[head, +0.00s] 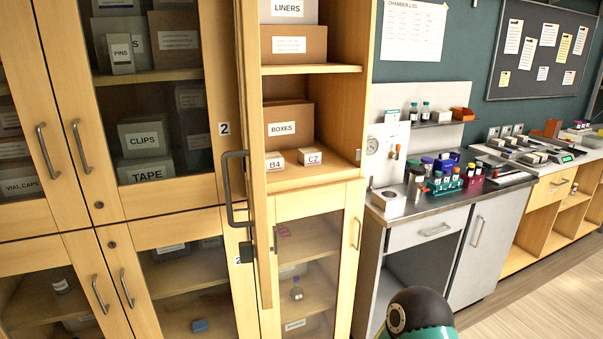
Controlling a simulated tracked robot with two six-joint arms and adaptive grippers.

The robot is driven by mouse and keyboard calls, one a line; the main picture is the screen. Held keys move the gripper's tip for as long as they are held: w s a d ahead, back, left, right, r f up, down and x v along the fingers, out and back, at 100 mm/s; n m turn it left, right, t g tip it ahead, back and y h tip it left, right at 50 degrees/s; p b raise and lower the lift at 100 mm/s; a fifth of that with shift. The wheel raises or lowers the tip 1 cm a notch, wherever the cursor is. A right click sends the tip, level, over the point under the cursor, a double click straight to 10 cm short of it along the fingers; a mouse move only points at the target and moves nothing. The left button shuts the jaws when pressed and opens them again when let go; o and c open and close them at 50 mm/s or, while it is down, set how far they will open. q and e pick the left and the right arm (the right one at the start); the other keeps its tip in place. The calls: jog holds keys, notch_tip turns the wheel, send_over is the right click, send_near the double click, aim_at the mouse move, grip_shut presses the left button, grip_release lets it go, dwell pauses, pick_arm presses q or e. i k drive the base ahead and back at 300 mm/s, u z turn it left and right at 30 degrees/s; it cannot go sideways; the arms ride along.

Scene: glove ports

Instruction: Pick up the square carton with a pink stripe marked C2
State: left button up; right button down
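The small whitish carton marked C2 (310,157) stands on the middle shelf of the open wooden cabinet, in front of a larger brown box. Its label shows, but a pink stripe is too small to make out. A similar small carton marked B4 (275,162) stands just left of it, partly behind the open door's edge. Neither of my grippers is in view. A dark rounded part with teal at the bottom edge looks like part of my own arm.
The open cabinet door (252,120) with its dark handle stands edge-on left of the cartons. The brown BOXES carton (288,118) is behind them. A grey bench (440,197) with bottles and racks is to the right.

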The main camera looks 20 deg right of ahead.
aim_at(308, 156)
jog(key=z, duration=0.05)
jog(key=k, duration=0.55)
jog(key=z, duration=0.9)
jog(key=i, duration=0.85)
jog(key=u, duration=0.45)
